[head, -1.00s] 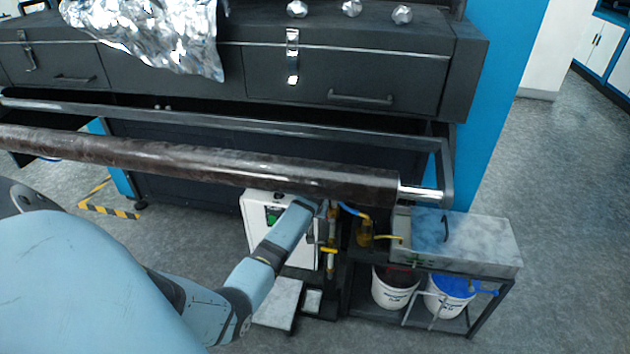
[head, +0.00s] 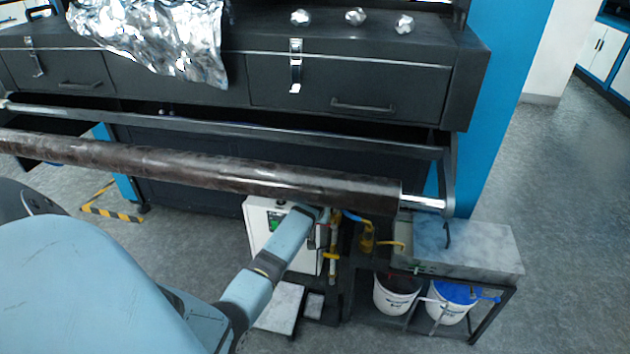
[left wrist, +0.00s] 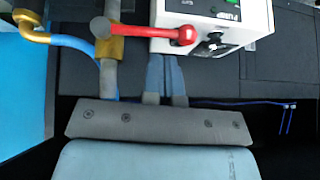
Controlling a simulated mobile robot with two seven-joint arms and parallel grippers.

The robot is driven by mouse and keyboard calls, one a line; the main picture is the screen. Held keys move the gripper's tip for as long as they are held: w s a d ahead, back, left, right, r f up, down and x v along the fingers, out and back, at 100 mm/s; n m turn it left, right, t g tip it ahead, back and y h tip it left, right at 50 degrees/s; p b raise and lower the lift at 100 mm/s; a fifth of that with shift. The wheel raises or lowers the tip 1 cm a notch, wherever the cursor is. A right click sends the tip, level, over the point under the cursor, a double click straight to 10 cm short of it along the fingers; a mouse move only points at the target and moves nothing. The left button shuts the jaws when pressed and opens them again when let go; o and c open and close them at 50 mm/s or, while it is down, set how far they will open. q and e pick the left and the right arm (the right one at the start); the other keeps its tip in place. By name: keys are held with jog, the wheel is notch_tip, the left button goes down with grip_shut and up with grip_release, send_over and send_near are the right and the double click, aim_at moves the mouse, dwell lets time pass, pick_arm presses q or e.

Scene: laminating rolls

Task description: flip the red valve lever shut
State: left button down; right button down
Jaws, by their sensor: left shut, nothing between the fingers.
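The red valve lever (left wrist: 155,31) shows in the left wrist view, sticking out sideways to the right from the valve body (left wrist: 108,30) on a grey pipe (left wrist: 109,78). Its round end lies in front of the white pump box (left wrist: 232,25). My left gripper (left wrist: 165,60) is shut and empty, its fingertips just below the lever in the picture; whether they touch it I cannot tell. In the head view my left gripper (head: 322,213) is by the pipework under the dark roll, and I cannot make out the lever there. My right gripper is not in view.
The long dark roll (head: 200,168) runs above the pump box (head: 262,215). A blue hose (left wrist: 75,42) with a yellow elbow (left wrist: 30,27) is left of the valve. A stand (head: 465,245) with white buckets (head: 395,294) is to the right. Open floor lies further right.

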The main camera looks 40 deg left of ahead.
pick_arm(q)
jog(key=v, duration=0.4)
jog(key=shift+s, duration=0.1)
dwell(0.3)
